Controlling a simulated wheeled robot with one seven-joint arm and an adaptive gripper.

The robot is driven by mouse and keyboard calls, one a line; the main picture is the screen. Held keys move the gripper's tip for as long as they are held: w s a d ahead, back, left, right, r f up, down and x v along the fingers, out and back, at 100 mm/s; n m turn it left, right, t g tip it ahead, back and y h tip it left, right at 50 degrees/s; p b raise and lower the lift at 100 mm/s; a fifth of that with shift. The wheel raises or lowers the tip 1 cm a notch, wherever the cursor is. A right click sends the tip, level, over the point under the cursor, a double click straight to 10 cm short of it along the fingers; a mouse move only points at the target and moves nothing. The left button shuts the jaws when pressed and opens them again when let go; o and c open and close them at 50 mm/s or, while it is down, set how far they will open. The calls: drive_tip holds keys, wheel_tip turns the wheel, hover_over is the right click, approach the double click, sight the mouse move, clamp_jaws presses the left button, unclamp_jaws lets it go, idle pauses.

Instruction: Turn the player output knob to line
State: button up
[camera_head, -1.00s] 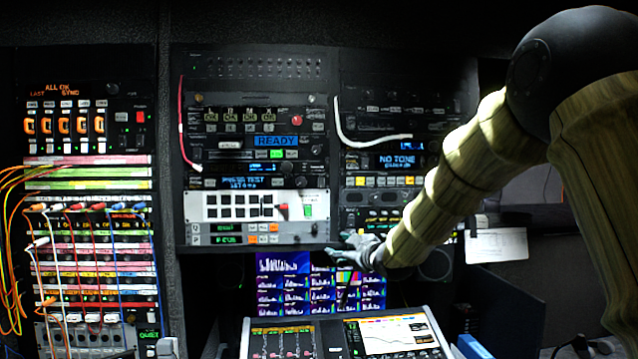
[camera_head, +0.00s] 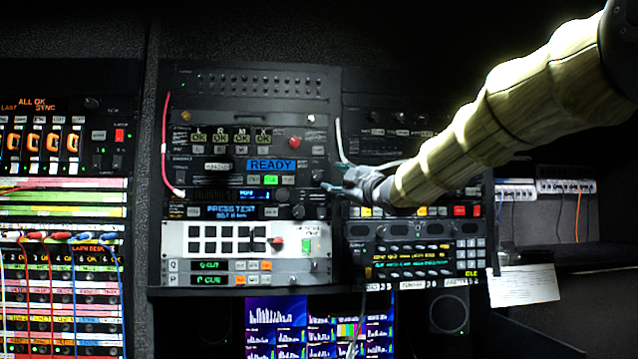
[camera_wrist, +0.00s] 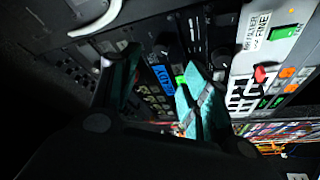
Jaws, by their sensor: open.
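My gripper (camera_head: 335,186) is at the right edge of the middle rack, in front of the unit with the blue READY display (camera_head: 271,166). In the wrist view my gripper (camera_wrist: 162,60) has its two teal-padded fingers spread apart with nothing between them. A dark round knob (camera_wrist: 162,50) shows between the fingertips, apart from them as far as I can see. Another dark knob (camera_wrist: 221,58) lies to the right of it. In the head view a small knob (camera_head: 298,212) sits beside the PRESS TEST display (camera_head: 232,212). I cannot read which knob is the player output one, nor its pointer.
A white button panel (camera_head: 200,240) with a red lever is below. A white cable (camera_head: 342,140) hangs near my gripper, and a red cable (camera_head: 165,140) runs at the rack's left. The right rack (camera_head: 415,230) stands close beside. Monitors (camera_head: 275,325) are underneath.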

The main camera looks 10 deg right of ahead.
sight(317, 175)
drive_tip(key=p+x, duration=0.4)
drive_tip(key=x, duration=0.4)
drive_tip(key=shift+w+a+r+p, duration=0.15)
drive_tip(key=shift+w+p, duration=0.15)
drive_tip(key=shift+p, duration=0.05)
drive_tip(key=shift+p+x, duration=0.35)
drive_tip(key=shift+x, duration=0.45)
drive_tip(key=shift+c, duration=0.5)
drive_tip(key=c, duration=0.9)
